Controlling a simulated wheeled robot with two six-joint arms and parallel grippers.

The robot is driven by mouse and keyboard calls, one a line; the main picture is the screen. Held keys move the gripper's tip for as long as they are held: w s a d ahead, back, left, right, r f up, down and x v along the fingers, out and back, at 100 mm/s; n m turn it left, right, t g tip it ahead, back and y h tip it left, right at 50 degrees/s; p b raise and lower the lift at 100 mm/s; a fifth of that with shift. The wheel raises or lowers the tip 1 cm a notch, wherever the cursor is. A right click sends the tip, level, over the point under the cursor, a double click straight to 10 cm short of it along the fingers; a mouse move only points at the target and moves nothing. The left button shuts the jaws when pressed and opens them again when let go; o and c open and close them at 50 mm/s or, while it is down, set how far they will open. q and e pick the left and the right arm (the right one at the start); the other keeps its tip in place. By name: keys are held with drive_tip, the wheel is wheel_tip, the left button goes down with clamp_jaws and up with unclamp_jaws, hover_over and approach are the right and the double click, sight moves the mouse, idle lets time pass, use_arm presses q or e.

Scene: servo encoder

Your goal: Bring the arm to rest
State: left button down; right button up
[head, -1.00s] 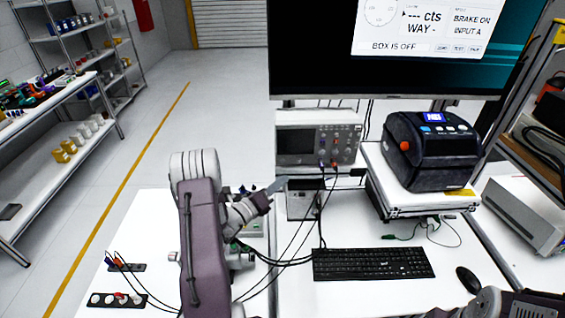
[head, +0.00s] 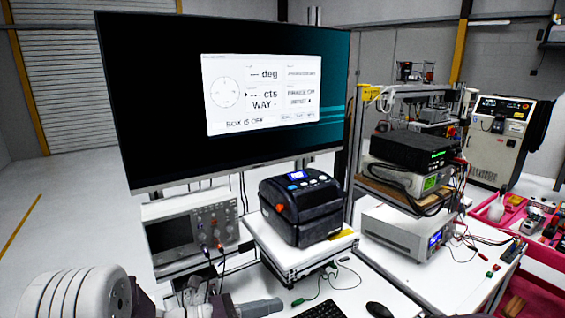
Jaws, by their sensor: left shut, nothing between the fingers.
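My left arm (head: 85,296) comes in at the bottom left of the head view, with its round white joint cover in front. My left gripper (head: 262,308) shows only in part at the bottom edge, below the oscilloscope and the label printer. Its grey fingers are together, and I see nothing held in them. The rest of the gripper is cut off by the frame. My right arm and gripper are not in the picture.
A large monitor (head: 165,120) reads "BOX IS OFF". Below it stand an oscilloscope (head: 170,236) and a black label printer (head: 302,208) on a raised white platform (head: 270,250). A keyboard (head: 322,310) and mouse (head: 379,310) lie in front. Stacked instruments (head: 412,150) stand to the right.

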use_arm(q)
drive_tip(key=s+f+m+g+y+b, duration=0.1)
drive_tip(key=s+f+m+g+y, duration=0.25)
drive_tip(key=s+f+m, duration=0.35)
drive_tip(key=s+f+m+g+y+b, duration=0.1)
drive_tip(key=s+f+m+g+y, duration=0.3)
drive_tip(key=s, duration=0.5)
drive_tip(key=w+a+f+m+t+y, duration=0.1)
drive_tip(key=a+f+m+y, duration=0.2)
drive_tip(key=a+m, duration=0.4)
drive_tip(key=w+a+f+m+t+y, duration=0.1)
drive_tip(key=w+a+f+m+y, duration=0.1)
drive_tip(key=a+m+y, duration=0.3)
drive_tip(key=a+f+m, duration=0.1)
drive_tip(key=a+m, duration=0.2)
drive_tip(key=shift+f+m+t, duration=0.15)
drive_tip(key=shift+m+t, duration=0.15)
drive_tip(key=shift+t, duration=0.05)
drive_tip(key=shift+s, duration=0.1)
